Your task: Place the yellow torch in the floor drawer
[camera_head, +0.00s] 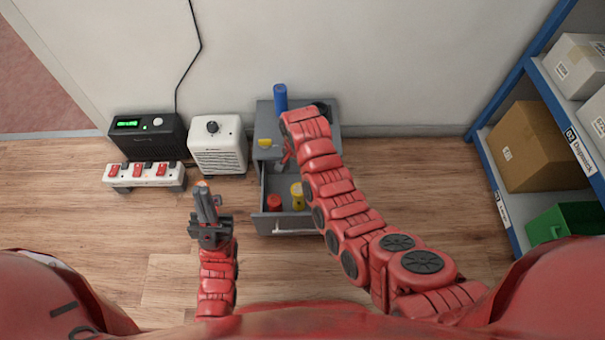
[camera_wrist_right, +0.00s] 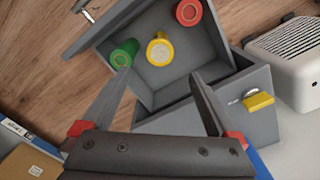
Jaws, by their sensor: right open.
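The yellow torch (camera_head: 297,196) stands upright inside the open drawer (camera_head: 284,224) of the grey floor cabinet; it also shows in the right wrist view (camera_wrist_right: 159,50). A red torch (camera_head: 274,202) stands beside it in the drawer. A green torch (camera_wrist_right: 124,53) is on its other side in the right wrist view. My right gripper (camera_wrist_right: 161,80) is open and empty above the drawer, with the yellow torch in view beyond its fingertips. In the head view my right arm hides part of the drawer. My left gripper (camera_head: 206,205) is empty, left of the drawer, its fingers close together.
A blue torch (camera_head: 280,97) stands on the cabinet top (camera_head: 264,118). A yellow item (camera_head: 265,143) is at the cabinet's face. A white heater (camera_head: 218,146), a black box (camera_head: 148,138) and a power strip (camera_head: 145,176) stand left. Blue shelving (camera_head: 497,184) bounds the right.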

